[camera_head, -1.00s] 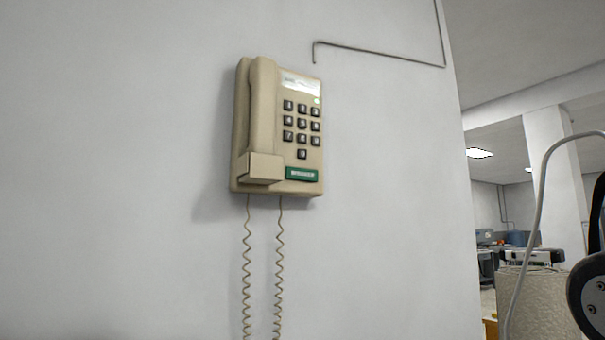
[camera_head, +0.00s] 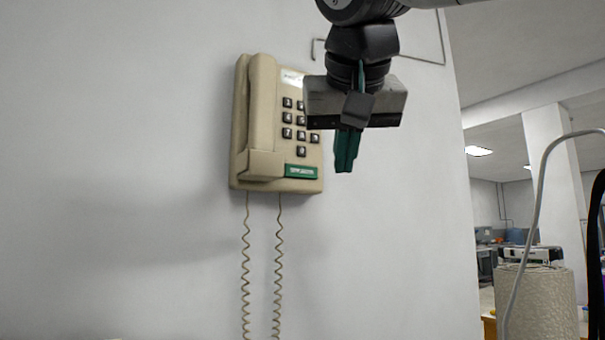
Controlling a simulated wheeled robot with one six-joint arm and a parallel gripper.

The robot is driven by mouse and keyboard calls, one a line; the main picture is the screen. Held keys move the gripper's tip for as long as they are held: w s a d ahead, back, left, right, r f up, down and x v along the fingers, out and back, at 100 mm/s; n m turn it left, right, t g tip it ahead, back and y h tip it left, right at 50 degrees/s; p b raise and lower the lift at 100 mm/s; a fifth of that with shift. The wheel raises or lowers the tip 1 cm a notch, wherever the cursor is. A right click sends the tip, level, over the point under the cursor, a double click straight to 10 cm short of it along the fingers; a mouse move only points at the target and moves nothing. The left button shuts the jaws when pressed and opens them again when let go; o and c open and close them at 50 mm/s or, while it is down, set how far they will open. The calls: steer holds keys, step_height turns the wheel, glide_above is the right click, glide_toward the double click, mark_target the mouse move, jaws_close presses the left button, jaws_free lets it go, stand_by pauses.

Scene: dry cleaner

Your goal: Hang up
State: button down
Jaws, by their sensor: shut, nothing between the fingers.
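A beige wall phone (camera_head: 240,185) is mounted on the white wall. Its handset (camera_head: 262,110) sits upright along the left side of the phone body, with its lower end at the cradle. Two coiled cords (camera_head: 246,265) hang down below the phone. My gripper (camera_head: 345,165) is in front of the phone's right edge, pointing down, with its green fingers together and nothing held. It hides the upper right part of the phone and some of the keys. I cannot tell how far it is from the phone.
A thin conduit (camera_head: 430,62) runs along the wall at the upper right. The wall ends at the right, where a room opens with a pillar (camera_head: 555,175), a printer (camera_head: 530,255) and a pale textured cylinder (camera_head: 540,300). The wall left of the phone is clear.

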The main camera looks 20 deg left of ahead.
mark_target(302, 172)
steer(key=shift+d+r+m, duration=0.2)
steer(key=shift+r+m, duration=0.3)
steer(key=shift+w, duration=0.1)
steer(key=shift+w+a, duration=1.45)
steer(key=shift+a, duration=0.25)
steer(key=shift+w+a, duration=1.4)
steer(key=shift+a, duration=0.25)
steer(key=shift+w+a, duration=0.25)
steer(key=shift+a, duration=0.05)
steer(key=shift+w+a, duration=0.3)
stand_by(0.9)
steer(key=shift+s+f, duration=0.1)
steer(key=shift+f, duration=0.05)
